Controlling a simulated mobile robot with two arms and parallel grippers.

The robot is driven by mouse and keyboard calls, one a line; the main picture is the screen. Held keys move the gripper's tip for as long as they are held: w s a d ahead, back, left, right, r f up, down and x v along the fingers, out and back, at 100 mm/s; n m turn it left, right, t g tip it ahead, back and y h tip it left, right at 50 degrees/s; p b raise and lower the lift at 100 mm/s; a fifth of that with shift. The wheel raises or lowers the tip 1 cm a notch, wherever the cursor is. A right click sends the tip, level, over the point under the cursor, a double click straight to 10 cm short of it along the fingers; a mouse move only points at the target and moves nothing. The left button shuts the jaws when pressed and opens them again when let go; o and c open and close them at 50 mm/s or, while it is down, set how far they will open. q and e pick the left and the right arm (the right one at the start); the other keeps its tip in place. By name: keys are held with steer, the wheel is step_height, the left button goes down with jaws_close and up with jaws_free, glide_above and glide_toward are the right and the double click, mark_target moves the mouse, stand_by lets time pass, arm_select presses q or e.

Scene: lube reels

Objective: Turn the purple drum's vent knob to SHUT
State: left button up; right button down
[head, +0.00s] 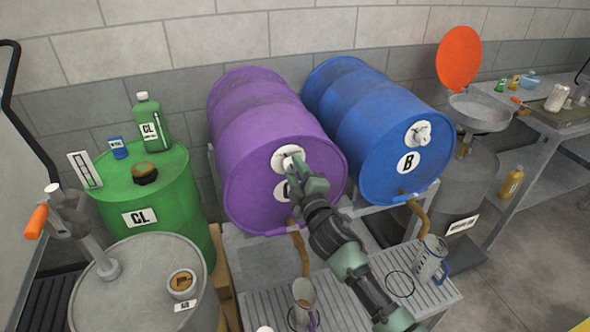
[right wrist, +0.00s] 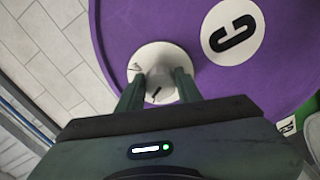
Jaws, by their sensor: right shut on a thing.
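The purple drum (head: 250,125) lies on its side on a stand, and its front face with a round "C" label also fills much of the right wrist view (right wrist: 130,25). A round white vent plate (head: 281,155) sits high on that face. My right gripper (head: 297,167) reaches up to the plate. In the right wrist view its fingers (right wrist: 157,78) stand on either side of the pale vent knob (right wrist: 158,76), shut on it. Dark marks show on the plate, but they are too small to read. My left gripper is not in view.
A blue drum (head: 365,125) marked "B" lies right of the purple one, with its own vent plate. A green drum (head: 160,195) and a grey drum (head: 135,285) with an orange-handled pump stand at left. Jugs stand on the slatted shelf (head: 345,290) below the drums.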

steer(key=shift+n+p, duration=0.3)
steer(key=shift+n, duration=1.9)
steer(key=c, duration=0.9)
jaws_free()
steer(key=shift+c, duration=0.2)
steer(key=v, duration=0.8)
steer(key=shift+b, duration=0.4)
steer(key=shift+w, duration=0.1)
